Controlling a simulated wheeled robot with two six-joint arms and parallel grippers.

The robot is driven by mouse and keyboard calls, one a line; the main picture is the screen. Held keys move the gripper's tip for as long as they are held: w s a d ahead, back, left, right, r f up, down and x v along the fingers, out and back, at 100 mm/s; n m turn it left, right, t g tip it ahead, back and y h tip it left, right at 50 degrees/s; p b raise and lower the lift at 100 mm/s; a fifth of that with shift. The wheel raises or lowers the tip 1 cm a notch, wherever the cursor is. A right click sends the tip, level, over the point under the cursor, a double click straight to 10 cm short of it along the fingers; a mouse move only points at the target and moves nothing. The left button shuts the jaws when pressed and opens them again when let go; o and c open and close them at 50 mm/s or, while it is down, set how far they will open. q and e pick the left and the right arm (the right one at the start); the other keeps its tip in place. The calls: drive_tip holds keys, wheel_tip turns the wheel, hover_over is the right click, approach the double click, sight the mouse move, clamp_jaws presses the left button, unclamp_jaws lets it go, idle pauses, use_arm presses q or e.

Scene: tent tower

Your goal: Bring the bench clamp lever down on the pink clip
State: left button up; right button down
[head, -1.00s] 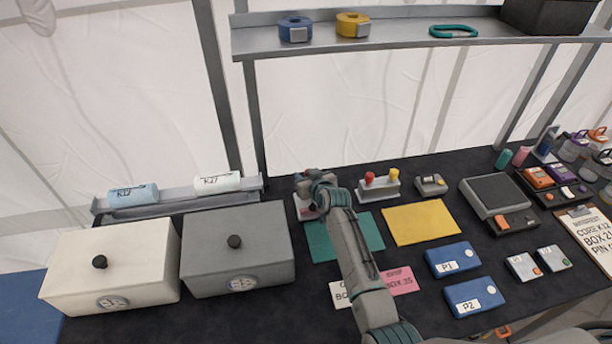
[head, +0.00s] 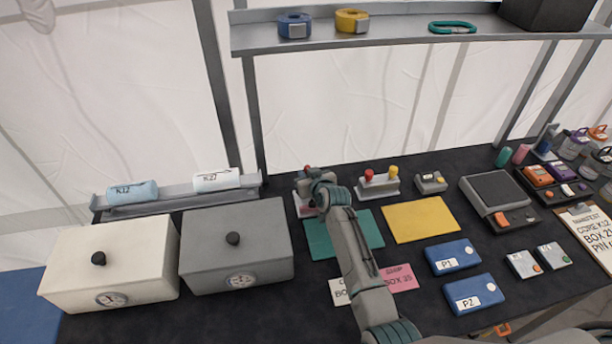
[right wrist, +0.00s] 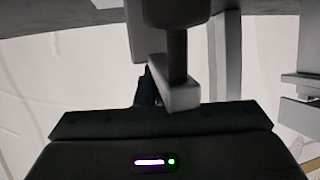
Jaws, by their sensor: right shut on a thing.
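The bench clamp (head: 299,197) stands at the back of the dark bench, just left of the green mat, and is mostly hidden by my right arm. A bit of pink at its foot (head: 308,212) looks like the pink clip; most of it is covered. A small red tip, apparently of the clamp lever (head: 307,168), shows just above my right gripper (head: 312,180). That gripper is shut at the lever; the wrist view shows a dark bar against a pale grey block (right wrist: 180,96), with the contact unclear. My left gripper is out of view.
A grey lidded box (head: 237,250) and a white one stand at the left. A stand with red and yellow knobs (head: 378,186) is right of the clamp. The yellow mat (head: 420,221) is bare. A shelf (head: 400,32) runs above the bench.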

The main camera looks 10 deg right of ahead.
drive_tip(key=shift+w+r, duration=0.3)
drive_tip(key=shift+r, duration=0.35)
drive_tip(key=c, duration=1.5)
unclamp_jaws()
drive_tip(key=shift+f, duration=0.1)
drive_tip(key=shift+o, duration=0.2)
drive_tip(key=shift+s+f, duration=0.1)
drive_tip(key=shift+s, duration=0.05)
drive_tip(key=shift+s+f, duration=0.1)
drive_tip(key=shift+s+d, duration=0.15)
drive_tip(key=shift+s, duration=0.4)
drive_tip(key=b+v, duration=0.2)
drive_tip(key=v, duration=0.6)
drive_tip(key=shift+b, duration=0.4)
drive_tip(key=shift+s+r, duration=0.55)
drive_tip(key=shift+s, duration=0.15)
